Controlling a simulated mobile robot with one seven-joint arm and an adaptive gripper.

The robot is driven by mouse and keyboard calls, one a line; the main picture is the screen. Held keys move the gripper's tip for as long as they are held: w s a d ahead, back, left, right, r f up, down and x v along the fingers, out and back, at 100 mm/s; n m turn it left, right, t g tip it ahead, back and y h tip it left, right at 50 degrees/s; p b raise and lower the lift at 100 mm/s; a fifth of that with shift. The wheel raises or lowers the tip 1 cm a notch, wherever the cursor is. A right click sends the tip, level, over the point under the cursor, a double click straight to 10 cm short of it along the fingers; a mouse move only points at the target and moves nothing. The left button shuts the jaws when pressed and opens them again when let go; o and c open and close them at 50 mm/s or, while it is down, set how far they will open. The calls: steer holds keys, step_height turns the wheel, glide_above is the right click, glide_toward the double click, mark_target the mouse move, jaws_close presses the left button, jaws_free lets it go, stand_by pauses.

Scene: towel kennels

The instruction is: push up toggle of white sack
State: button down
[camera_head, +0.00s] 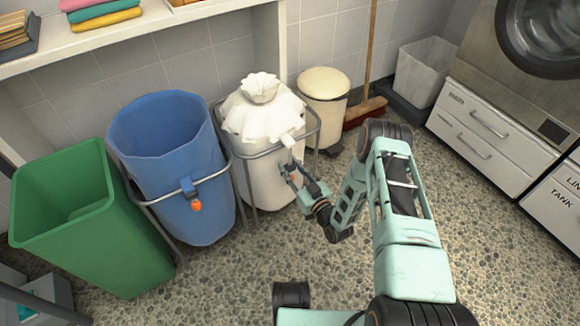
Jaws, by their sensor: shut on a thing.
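The white sack (262,165) hangs in a grey metal frame, its mouth gathered into a ruffled tuft on top. Its toggle (290,139) is a small pale block at the sack's front right, by the frame's rim. My gripper (290,166) is just below this block, at the sack's right side, with its fingers pointing up. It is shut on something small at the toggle. The fingers hide most of what they hold, so I cannot tell which part of the toggle or its cord it is.
A blue sack (178,140) with a blue clip and orange ball (196,205) hangs to the left, beside a green bin (90,225). A cream bin (325,95), a broom (366,110) and white drawers (485,140) stand behind and right. The pebbled floor (215,285) in front is clear.

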mark_target(290, 165)
step_height(290, 165, up, 8)
steer(key=p, duration=0.5)
steer(key=shift+r, duration=0.25)
steer(key=c, duration=1.5)
jaws_free()
steer(key=v, duration=1.2)
